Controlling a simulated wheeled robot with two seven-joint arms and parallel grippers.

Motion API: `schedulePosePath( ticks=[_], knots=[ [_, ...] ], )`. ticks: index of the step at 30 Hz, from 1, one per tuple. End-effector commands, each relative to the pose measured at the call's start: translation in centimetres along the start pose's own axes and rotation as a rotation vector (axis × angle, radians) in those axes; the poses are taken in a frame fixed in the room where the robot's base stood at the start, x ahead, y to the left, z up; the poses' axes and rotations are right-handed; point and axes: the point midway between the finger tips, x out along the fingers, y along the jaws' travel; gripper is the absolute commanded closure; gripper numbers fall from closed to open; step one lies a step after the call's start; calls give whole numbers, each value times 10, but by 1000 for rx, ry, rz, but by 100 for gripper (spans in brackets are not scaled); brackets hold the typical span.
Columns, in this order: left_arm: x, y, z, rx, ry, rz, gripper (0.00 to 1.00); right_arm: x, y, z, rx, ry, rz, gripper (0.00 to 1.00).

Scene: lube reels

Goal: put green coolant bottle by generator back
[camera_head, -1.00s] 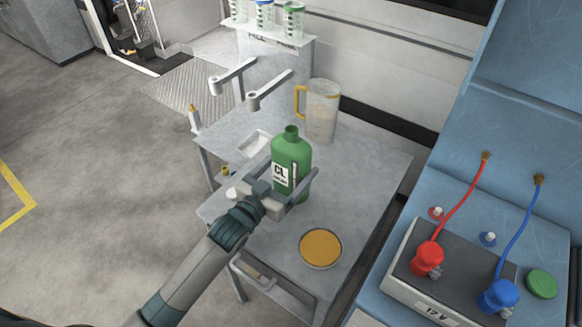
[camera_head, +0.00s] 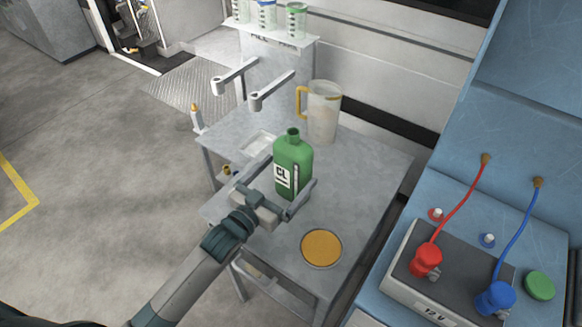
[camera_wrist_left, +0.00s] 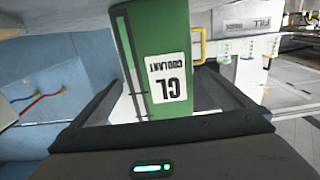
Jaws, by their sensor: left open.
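The green coolant bottle (camera_head: 292,165) stands upright on the grey table, with a white CL label facing my arm. In the left wrist view the bottle (camera_wrist_left: 155,45) shows upside down, with its label reading COOLANT. My left gripper (camera_head: 278,184) is open, low in front of the bottle, with one finger on either side of it. The wrist view shows the fingers (camera_wrist_left: 150,105) apart, with gaps between them and the bottle. A green cap (camera_head: 540,285) lies on the blue surface at the right. My right gripper is out of view.
A clear jug (camera_head: 322,112) with a yellow handle stands behind the bottle. A round orange-filled dish (camera_head: 321,248) lies in front on the table (camera_head: 365,185). Two metal arms (camera_head: 271,90) reach over the back left. A 12 V battery (camera_head: 420,275) stands at the right.

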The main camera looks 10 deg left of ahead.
Motion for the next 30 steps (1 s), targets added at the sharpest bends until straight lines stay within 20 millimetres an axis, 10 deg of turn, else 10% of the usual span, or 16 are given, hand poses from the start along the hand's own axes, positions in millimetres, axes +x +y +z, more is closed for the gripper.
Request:
schedulePosePath(
  ticks=[15, 30],
  knots=[
    [-81, 0, -1, -1, -1, 0, 0, -25, 4, 3, 0, -13, 4, 33],
    [-89, 0, 0, 0, 0, 0, 0, -26, -3, 2, -1, -11, -3, 33]
  ],
)
